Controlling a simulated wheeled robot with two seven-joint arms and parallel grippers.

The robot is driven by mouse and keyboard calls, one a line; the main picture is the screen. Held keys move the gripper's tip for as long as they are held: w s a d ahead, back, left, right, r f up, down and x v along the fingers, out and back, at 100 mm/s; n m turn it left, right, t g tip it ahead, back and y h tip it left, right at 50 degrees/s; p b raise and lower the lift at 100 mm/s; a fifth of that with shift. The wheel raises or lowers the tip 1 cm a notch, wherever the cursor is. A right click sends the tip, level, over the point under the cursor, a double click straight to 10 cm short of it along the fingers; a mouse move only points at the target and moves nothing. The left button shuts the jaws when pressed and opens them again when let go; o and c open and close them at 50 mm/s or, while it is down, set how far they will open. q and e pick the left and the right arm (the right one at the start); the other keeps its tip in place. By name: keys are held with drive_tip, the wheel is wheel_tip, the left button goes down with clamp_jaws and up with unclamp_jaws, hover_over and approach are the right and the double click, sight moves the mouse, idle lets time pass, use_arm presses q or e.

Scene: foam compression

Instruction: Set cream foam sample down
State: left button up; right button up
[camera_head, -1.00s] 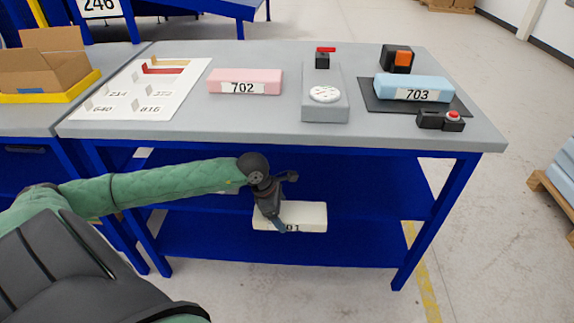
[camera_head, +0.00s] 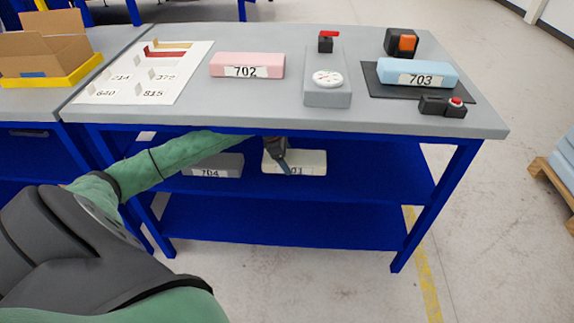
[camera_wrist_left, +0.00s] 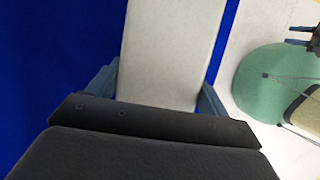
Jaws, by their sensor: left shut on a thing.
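The cream foam sample (camera_head: 308,160) is a pale block with a partly hidden number label. It is at the blue middle shelf (camera_head: 380,178) under the grey worktop; whether it touches the shelf I cannot tell. My left gripper (camera_head: 283,165) is shut on it, reaching in below the worktop edge. In the left wrist view the cream block (camera_wrist_left: 170,55) lies between the two fingers (camera_wrist_left: 158,95), with blue surface behind it. My right gripper is not in view.
A grey block labelled 704 (camera_head: 214,166) sits left on the same shelf. Above, the worktop (camera_head: 200,116) carries a pink block 702 (camera_head: 246,65), a grey gauge unit (camera_head: 328,92), a blue block 703 (camera_head: 417,73) and a label board (camera_head: 150,75). Shelf room is free to the right.

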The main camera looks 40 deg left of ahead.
use_arm(q)
drive_tip(key=shift+w+a+f, duration=0.1)
drive_tip(key=shift+w+f, duration=0.05)
drive_tip(key=shift+f, duration=1.6)
drive_tip(key=o, duration=0.9)
drive_tip(key=shift+f, duration=0.1)
